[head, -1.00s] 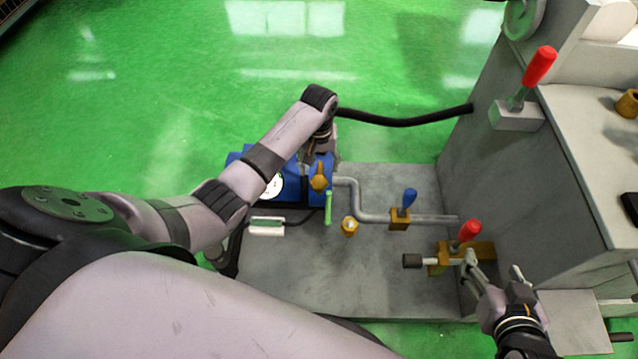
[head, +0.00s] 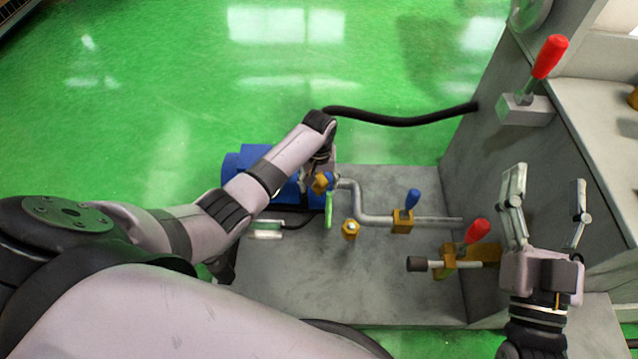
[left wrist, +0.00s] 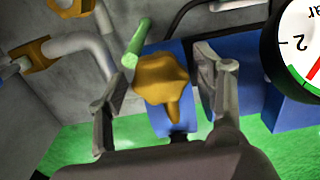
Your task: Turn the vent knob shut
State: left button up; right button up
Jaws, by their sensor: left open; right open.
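A brass-yellow lobed knob (left wrist: 160,78) with a pointed tip shows in the middle of the left wrist view; I take it as the vent knob. It also shows in the head view (head: 321,183), in front of the blue tank (head: 240,165) and partly hidden by my left arm. My left gripper (left wrist: 162,72) is open, with one finger on each side of the knob; I cannot tell whether either finger touches it. My right gripper (head: 548,182) is open and empty, raised at the right beside the machine's side.
A grey pipe (head: 365,212) carries a blue-handled valve (head: 412,200). A green lever (head: 328,209) and a brass fitting (head: 350,229) stand close by. A red-handled valve (head: 476,232) is left of my right gripper. A pressure gauge (left wrist: 300,50) is beside my left gripper.

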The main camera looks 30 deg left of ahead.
pick_arm(q)
jog(key=shift+f, duration=0.15)
jog(key=shift+c, duration=0.4)
jog(key=c, duration=1.1)
